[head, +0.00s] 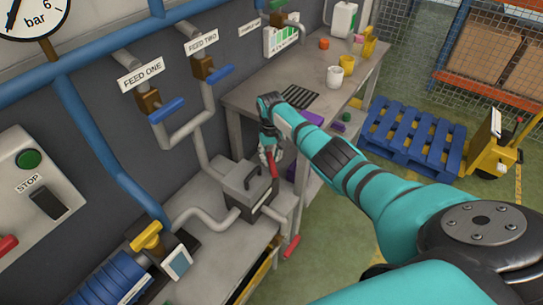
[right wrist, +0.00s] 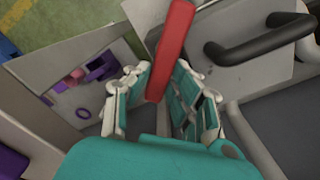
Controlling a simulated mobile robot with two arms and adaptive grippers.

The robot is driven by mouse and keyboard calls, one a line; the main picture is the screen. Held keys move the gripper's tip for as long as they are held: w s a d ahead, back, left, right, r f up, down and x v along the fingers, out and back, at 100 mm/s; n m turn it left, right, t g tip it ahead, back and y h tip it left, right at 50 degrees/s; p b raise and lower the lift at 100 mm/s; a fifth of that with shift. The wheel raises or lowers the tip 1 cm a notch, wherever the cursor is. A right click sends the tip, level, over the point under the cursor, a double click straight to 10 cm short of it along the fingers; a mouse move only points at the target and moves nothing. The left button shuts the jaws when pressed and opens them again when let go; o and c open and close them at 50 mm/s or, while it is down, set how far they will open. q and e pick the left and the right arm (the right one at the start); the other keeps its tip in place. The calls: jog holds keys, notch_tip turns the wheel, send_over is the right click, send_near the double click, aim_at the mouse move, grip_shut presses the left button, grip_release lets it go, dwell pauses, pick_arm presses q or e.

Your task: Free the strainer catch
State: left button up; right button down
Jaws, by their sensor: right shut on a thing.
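The strainer (head: 250,192) is a grey box with a black handle on its lid, joined to grey pipe on the bench. Its lid and black handle (right wrist: 262,40) also show at the upper right of the right wrist view. The strainer catch (head: 272,163) looks like a red lever standing up at the box's far side. In the right wrist view the red catch (right wrist: 172,48) runs between the fingers. My right gripper (head: 268,150) is shut on it from above, also in the right wrist view (right wrist: 160,95). The catch's lower end is hidden. My left gripper is out of view.
Blue-handled FEED ONE (head: 165,110) and FEED TWO (head: 220,75) valves are on the wall left of my arm. A second red bar (head: 291,247) sticks out at the bench front. A grey table (head: 245,95) with mugs stands behind; a blue pallet (head: 415,140) lies right.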

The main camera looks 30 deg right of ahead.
jog(key=n, duration=0.6)
jog(key=shift+a, duration=0.35)
jog(key=shift+n, duration=0.4)
jog(key=c, duration=1.2)
grip_release()
jog(key=shift+o, duration=0.2)
notch_tip(320, 180, up, 12)
